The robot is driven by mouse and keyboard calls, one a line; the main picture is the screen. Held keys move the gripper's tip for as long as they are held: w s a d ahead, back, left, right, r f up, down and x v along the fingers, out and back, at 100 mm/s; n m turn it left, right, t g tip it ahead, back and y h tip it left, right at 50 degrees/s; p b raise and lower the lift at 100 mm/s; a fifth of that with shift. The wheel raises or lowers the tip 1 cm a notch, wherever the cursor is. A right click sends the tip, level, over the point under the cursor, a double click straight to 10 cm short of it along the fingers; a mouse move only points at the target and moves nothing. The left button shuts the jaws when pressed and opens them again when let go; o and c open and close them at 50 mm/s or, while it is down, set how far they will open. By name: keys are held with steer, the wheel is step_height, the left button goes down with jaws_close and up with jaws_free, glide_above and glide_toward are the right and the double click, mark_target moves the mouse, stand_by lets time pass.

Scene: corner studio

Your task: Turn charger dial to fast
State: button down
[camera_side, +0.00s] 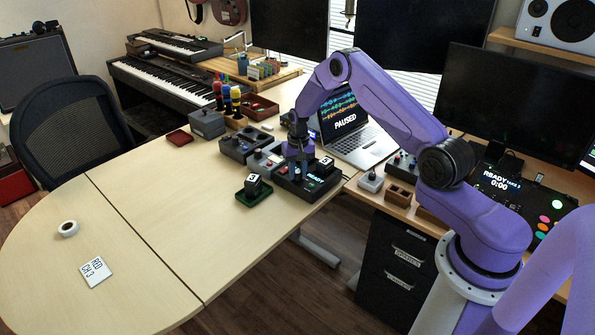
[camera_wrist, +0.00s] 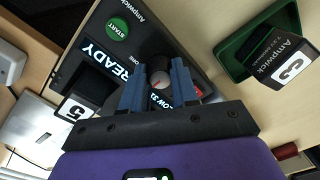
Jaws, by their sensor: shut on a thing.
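The charger (camera_wrist: 105,45) is a black box with a green START button (camera_wrist: 118,28) and a lit READY display (camera_wrist: 102,62). My gripper (camera_wrist: 158,74) is shut on the dial, a blue finger on each side. A label beside the dial partly reads "LOW"; the fingers hide part of the label, and I cannot read the full setting. In the side view the charger (camera_side: 313,188) is near the table's front edge, with my gripper (camera_side: 299,158) above it, hiding the dial.
A battery marked 3 (camera_side: 252,182) stands in a green tray (camera_side: 243,199) left of the charger. A battery marked 5 (camera_wrist: 74,109) is at the charger in the wrist view. Grey and black boxes (camera_side: 240,146) stand close behind. A laptop (camera_side: 369,147) is to the right. The left table is mostly clear.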

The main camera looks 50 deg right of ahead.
mark_target(298, 171)
steer(key=c, duration=0.8)
jaws_free()
steer(key=shift+c, duration=0.2)
step_height(298, 171, up, 17)
steer(key=shift+d+r, duration=0.2)
steer(key=shift+s+a, duration=0.1)
